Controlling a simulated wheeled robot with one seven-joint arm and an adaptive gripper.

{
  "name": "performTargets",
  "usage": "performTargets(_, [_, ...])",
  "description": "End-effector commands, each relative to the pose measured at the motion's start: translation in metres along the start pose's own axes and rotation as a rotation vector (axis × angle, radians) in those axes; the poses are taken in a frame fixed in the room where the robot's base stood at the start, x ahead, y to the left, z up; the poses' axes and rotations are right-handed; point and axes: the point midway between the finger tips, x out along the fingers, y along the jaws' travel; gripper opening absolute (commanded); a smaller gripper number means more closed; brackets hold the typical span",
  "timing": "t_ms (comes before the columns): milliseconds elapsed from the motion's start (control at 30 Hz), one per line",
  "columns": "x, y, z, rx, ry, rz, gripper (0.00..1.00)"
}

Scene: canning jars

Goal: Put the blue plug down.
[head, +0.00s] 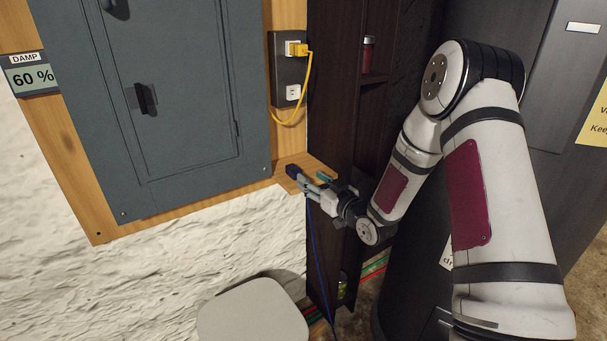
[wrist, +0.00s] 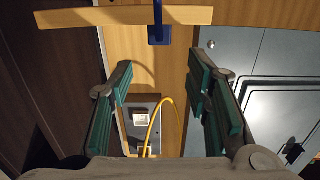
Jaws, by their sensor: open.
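The blue plug (head: 292,172) is at the small wooden ledge (head: 318,166) below the outlet, just beyond my gripper's fingertips in the head view. In the wrist view, the plug (wrist: 159,35) shows at the ledge (wrist: 90,17), its blue cord crossing the ledge to the top edge. My gripper (head: 308,182) is open. In the wrist view, its green-padded fingers (wrist: 162,78) stand wide apart with nothing between them, and the plug lies past their tips, apart from both. How the plug's underside rests is hard to tell.
A yellow plug (head: 298,49) sits in the upper socket of the outlet box (head: 287,75), its cord looping below. A grey electrical panel (head: 160,100) is to the left. A dark shelf unit (head: 335,110) stands close to my gripper. The blue cord (head: 315,240) hangs below the ledge.

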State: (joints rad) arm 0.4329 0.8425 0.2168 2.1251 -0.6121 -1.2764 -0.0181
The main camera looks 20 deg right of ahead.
Motion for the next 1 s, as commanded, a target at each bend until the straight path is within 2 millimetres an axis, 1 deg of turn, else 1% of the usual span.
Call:
performTargets(33, [-0.009, 0.001, 0.0, 0.001, -0.001, 0.002, 0.44])
performTargets(100, [-0.019, 0.001, 0.0, 0.0, -0.001, 0.001, 0.44])
performTargets(200, [-0.029, 0.001, 0.0, 0.0, 0.0, 0.001, 0.44])
performTargets(400, [-0.037, 0.0, 0.0, -0.001, -0.001, 0.001, 0.44])
performTargets(533, [-0.035, -0.001, -0.007, -0.024, -0.034, 0.005, 0.44])
performTargets(667, [-0.036, -0.002, -0.025, -0.083, -0.143, 0.027, 0.44])
performTargets(767, [-0.045, -0.002, -0.043, -0.131, -0.258, 0.067, 0.44])
performTargets(867, [-0.061, -0.003, -0.062, -0.163, -0.37, 0.115, 0.44])
performTargets(967, [-0.084, -0.005, -0.081, -0.179, -0.475, 0.169, 0.44])
performTargets(1000, [-0.095, -0.008, -0.088, -0.179, -0.514, 0.19, 0.44])
